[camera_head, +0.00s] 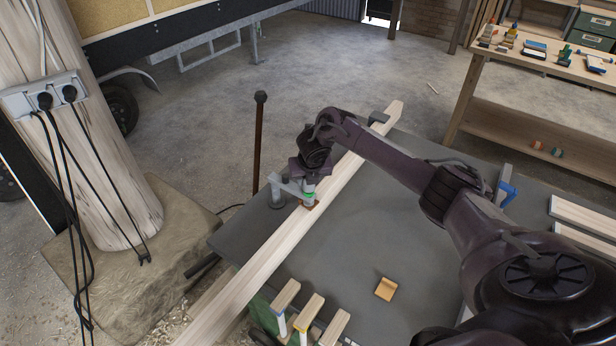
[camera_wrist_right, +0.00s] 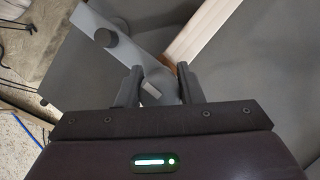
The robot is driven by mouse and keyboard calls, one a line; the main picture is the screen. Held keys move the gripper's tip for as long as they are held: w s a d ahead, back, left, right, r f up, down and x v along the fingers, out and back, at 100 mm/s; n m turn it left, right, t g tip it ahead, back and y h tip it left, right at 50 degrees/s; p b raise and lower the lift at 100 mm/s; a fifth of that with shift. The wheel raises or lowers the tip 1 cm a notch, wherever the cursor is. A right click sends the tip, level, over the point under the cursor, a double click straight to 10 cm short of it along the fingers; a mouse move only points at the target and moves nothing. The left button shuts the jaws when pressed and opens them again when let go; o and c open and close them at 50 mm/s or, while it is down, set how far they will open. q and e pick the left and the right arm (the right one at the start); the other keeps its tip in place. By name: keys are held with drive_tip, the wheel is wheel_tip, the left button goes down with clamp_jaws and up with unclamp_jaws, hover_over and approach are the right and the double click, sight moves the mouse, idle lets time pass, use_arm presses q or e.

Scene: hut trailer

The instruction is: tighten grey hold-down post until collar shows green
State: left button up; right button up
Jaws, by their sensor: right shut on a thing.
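The grey hold-down (camera_head: 288,187) has an upright post at the table edge and an arm reaching over the long wooden beam (camera_head: 258,268). Below the arm's end, a collar (camera_head: 309,196) shows a green band, just above a small orange-brown pad on the beam. My right gripper (camera_head: 310,172) is above that end, pointing down. In the wrist view the hold-down's flat arm (camera_wrist_right: 122,46) runs up left, and my right gripper (camera_wrist_right: 160,86) is shut on its grey knob (camera_wrist_right: 158,92), with one finger on each side. The collar is hidden there. My left gripper is not in view.
The beam crosses the dark grey table (camera_head: 350,250) diagonally; a second clamp (camera_head: 379,117) sits near its far end. An orange block (camera_head: 386,289) lies on the table. Wood-topped tools (camera_head: 310,308) stand at the front edge. A thin brown post (camera_head: 259,145) rises behind.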

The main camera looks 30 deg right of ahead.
drive_tip(key=m+h+p, duration=0.1)
drive_tip(key=m, duration=0.2)
drive_tip(key=m+g+h+p, duration=0.1)
drive_tip(key=m+p, duration=0.1)
drive_tip(key=m, duration=0.1)
drive_tip(key=shift+d+r, duration=0.1)
drive_tip(key=shift+r, duration=0.1)
drive_tip(key=shift+s+d+m+g+h+p, duration=0.15)
drive_tip(key=shift+m+g+p, duration=0.25)
drive_tip(key=shift+m, duration=0.7)
drive_tip(key=shift+a+m+g+h+p, duration=0.2)
drive_tip(key=shift+m+g, duration=0.3)
drive_tip(key=shift+m, duration=0.6)
drive_tip(key=shift+f, duration=0.1)
drive_tip(key=o, duration=1)
drive_tip(key=shift+c, duration=0.2)
drive_tip(key=v, duration=0.7)
drive_tip(key=shift+r+p, duration=0.3)
drive_tip(key=shift+r, duration=0.1)
